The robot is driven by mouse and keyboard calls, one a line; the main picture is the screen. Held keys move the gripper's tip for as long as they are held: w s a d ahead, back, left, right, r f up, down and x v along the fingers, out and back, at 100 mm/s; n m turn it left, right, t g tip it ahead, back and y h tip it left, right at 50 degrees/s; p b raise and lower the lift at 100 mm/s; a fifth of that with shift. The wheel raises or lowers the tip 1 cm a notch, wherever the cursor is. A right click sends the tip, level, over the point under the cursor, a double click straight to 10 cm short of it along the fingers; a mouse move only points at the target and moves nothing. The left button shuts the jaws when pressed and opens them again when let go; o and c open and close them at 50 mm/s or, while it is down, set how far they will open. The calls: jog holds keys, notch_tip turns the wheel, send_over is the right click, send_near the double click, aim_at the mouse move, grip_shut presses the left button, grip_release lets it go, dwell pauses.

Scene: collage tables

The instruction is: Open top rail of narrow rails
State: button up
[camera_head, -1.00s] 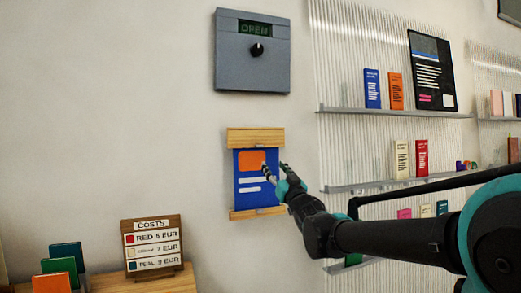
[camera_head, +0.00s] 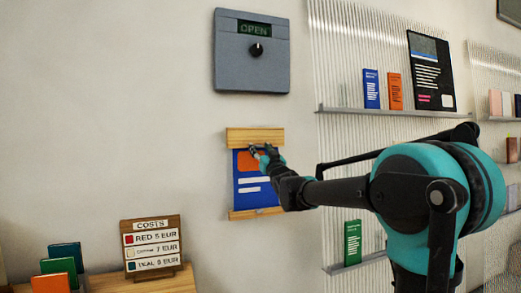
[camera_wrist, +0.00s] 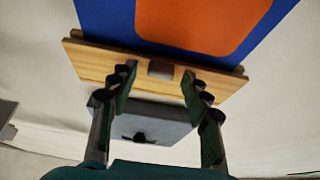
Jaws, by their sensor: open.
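The top rail (camera_head: 252,135) is a narrow wooden bar across the upper edge of a blue poster (camera_head: 247,190) on the wall. A matching bottom rail (camera_head: 245,214) crosses its lower edge. My gripper (camera_head: 260,151) is at the top rail's lower edge, over the poster's orange patch. In the wrist view, the top rail (camera_wrist: 100,62) has a small grey tab (camera_wrist: 161,69) at its middle. My open gripper's fingers (camera_wrist: 159,73) stand on either side of this tab, with clear gaps. Contact with the rail cannot be told.
A grey panel (camera_head: 232,70) with an OPEN display and dark knob hangs above the rail. Ribbed shelving (camera_head: 335,60) with small booklets is to the right. A COSTS sign (camera_head: 152,226) and coloured cards stand at lower left. The wall left of the poster is bare.

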jog(key=shift+c, duration=0.4)
grip_shut()
